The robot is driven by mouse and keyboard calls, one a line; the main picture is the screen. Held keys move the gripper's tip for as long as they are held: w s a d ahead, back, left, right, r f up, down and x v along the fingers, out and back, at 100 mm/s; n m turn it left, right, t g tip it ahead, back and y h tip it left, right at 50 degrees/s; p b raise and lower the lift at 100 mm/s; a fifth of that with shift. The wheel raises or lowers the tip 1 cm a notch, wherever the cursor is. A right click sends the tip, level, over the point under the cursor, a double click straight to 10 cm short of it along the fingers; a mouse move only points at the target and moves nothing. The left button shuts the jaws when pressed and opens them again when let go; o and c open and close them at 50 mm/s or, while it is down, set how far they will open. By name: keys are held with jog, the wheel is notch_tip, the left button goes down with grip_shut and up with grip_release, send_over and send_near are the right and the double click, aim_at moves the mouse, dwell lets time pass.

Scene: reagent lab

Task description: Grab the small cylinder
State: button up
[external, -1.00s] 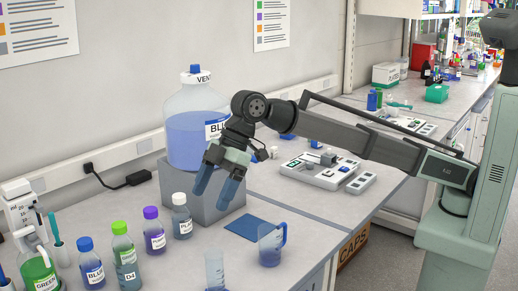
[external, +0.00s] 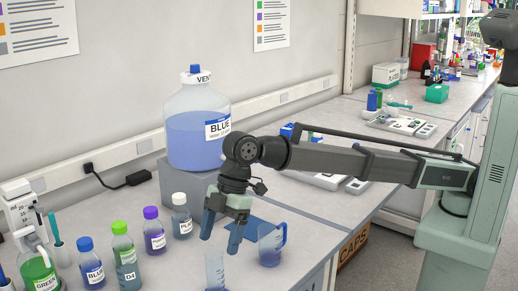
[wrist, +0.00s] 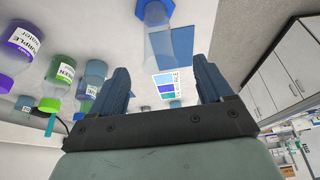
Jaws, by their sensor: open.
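The small cylinder (external: 214,268) is a clear graduated tube with a bluish tint, standing upright at the bench's front, its lower part cut off by the picture edge. In the wrist view, which is upside down, a clear tube on a blue six-sided base (wrist: 154,13), apparently this cylinder, extends toward the space between my fingers. My gripper (external: 221,240) is open and empty, pointing down just above or behind the cylinder's top; the exact gap is unclear. Its two blue-grey fingers also show spread in the wrist view (wrist: 162,76).
A blue mat (external: 262,225) lies behind. Bottles with purple (external: 154,230), green (external: 125,255) and white (external: 181,215) caps stand left. A large blue carboy (external: 197,125) sits on a grey block behind.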

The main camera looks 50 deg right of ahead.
aim_at(208, 276)
jog(key=shift+x, duration=2.65)
jog(key=shift+a+r, duration=0.1)
jog(key=shift+a, duration=0.05)
jog(key=c, duration=1.4)
jog(key=shift+w, duration=0.1)
